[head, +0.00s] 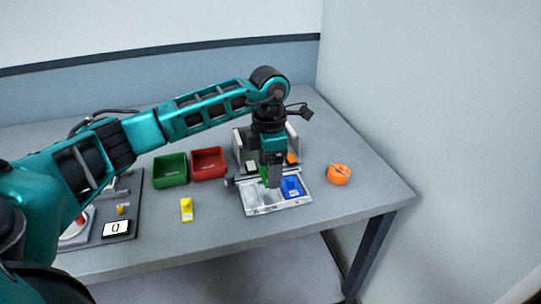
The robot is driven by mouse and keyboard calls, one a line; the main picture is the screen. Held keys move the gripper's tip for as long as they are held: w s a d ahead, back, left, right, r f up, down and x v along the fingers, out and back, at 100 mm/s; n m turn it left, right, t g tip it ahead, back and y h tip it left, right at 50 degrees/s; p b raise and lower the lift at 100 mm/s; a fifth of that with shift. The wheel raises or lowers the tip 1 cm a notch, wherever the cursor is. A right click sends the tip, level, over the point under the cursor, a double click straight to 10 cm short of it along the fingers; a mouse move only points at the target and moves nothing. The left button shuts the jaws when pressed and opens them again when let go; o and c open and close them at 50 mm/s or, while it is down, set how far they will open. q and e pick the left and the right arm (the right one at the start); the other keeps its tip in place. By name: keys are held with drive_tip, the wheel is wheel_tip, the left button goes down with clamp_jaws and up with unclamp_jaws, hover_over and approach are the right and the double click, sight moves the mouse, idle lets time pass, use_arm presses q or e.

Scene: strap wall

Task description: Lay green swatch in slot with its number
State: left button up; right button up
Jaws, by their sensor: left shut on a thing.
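My left gripper (271,180) points down over the slotted tray (278,209), shut on the green swatch (264,173). Only a small green part shows; the fingers hide the rest. I cannot tell whether the swatch touches the tray. A blue swatch (292,187) lies in the tray's right part, just right of the gripper. The slot numbers on the tray's front edge are too small to read. My right gripper is not in view.
A display (116,228) reading 0 stands further left. An orange round object (338,174) is on the right. A grey rack (294,145) stands behind the tray.

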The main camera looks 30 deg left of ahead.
sight(269, 193)
use_arm(q)
drive_tip(key=shift+f+b, duration=1.5)
drive_tip(key=shift+f, duration=0.75)
drive_tip(key=shift+s+f, duration=0.1)
drive_tip(key=shift+f, duration=0.05)
drive_tip(key=o, duration=1.1)
drive_tip(key=shift+c, duration=0.2)
drive_tip(key=shift+f, duration=0.1)
